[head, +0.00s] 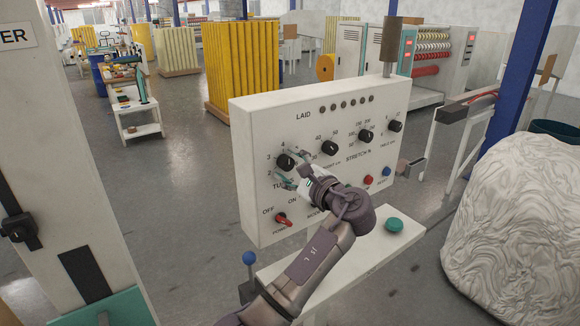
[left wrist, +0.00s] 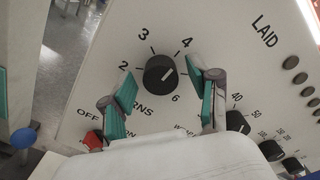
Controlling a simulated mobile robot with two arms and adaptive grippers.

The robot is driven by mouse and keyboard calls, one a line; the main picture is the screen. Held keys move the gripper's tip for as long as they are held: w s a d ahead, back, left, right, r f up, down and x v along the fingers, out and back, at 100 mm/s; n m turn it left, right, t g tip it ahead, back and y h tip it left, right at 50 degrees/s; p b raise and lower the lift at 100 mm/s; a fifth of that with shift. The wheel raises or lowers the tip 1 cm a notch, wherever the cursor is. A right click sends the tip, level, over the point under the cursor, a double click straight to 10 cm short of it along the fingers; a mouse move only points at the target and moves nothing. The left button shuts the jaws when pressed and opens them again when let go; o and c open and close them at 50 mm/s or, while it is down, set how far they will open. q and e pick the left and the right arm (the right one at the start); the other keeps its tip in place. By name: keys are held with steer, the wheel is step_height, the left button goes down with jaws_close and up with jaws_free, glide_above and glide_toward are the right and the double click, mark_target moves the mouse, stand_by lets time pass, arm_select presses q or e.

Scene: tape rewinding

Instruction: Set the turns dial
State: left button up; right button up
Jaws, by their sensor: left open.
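The turns dial (head: 285,161) is a black round knob at the upper left of the white control panel (head: 262,122), with numbers around it. It shows large in the left wrist view (left wrist: 159,74), where its white pointer mark points to the upper right, below and right of the 4. The 2, 3, 4 and 6 are readable; a finger seems to cover the 5. My left gripper (head: 292,169) is open at the dial, its teal-padded fingers (left wrist: 163,92) on either side of it. Gaps show between pads and knob in the wrist view. My right gripper is out of view.
More black knobs, such as the middle one (head: 329,147), sit to the right. A red power switch (head: 281,219) is below the dial. Red (head: 368,180) and blue (head: 387,171) buttons and a green button (head: 394,225) are near my forearm. A white bundle (head: 520,215) stands right.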

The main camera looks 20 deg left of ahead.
arm_select(q)
steer(key=v, duration=0.7)
steer(key=shift+s+d, duration=0.15)
steer(key=shift+d, duration=0.1)
